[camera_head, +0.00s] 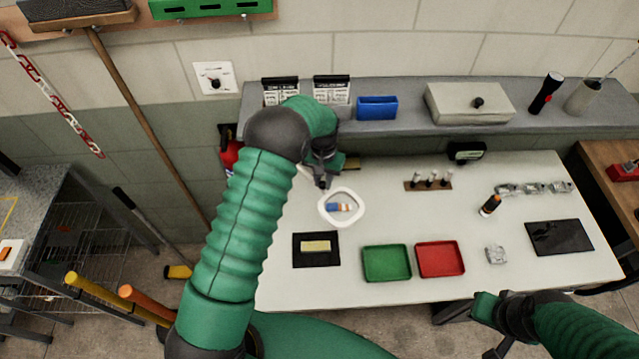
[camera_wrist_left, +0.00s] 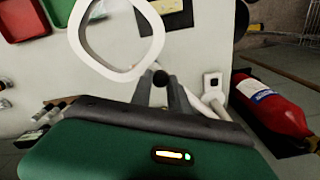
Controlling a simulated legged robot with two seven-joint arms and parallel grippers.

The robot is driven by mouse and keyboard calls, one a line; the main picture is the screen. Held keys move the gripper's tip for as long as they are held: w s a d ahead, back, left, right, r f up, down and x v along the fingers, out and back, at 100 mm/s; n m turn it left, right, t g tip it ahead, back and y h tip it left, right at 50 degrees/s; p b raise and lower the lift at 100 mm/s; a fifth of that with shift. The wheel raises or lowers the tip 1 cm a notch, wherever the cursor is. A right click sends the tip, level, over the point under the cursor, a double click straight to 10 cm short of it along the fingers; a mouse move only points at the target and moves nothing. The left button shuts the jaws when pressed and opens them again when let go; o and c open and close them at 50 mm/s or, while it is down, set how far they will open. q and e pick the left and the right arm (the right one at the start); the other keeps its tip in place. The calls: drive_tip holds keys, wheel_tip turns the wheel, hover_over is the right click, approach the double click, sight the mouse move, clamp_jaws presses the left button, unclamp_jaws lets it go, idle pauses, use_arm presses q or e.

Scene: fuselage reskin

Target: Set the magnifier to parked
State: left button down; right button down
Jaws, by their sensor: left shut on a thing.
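The magnifier (camera_head: 356,220) is a white rounded frame on a pale arm, over the back left of the white table. A small blue and orange item shows through its lens. The frame also shows large in the left wrist view (camera_wrist_left: 88,55). My left gripper (camera_head: 322,183) is at the frame's rear edge. In the wrist view the left gripper's fingers (camera_wrist_left: 161,90) are shut around the magnifier's black knob (camera_wrist_left: 160,78). The pale arm is partly hidden behind the gripper. My right gripper (camera_head: 492,325) is low at the right, away from the magnifier, its jaws unclear.
A green tray (camera_head: 386,279), a red tray (camera_head: 440,274) and a black mat (camera_head: 299,262) with a yellowish block lie on the table. A grey shelf (camera_head: 410,120) runs behind. A red extinguisher (camera_wrist_left: 275,105) stands beyond the table's left end.

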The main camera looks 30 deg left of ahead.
use_arm(q)
drive_tip(key=c, duration=1.3)
unclamp_jaws()
drive_tip(key=shift+s+a+r, duration=0.1)
drive_tip(key=shift+s+r, duration=0.05)
drive_tip(key=shift+o, duration=0.2)
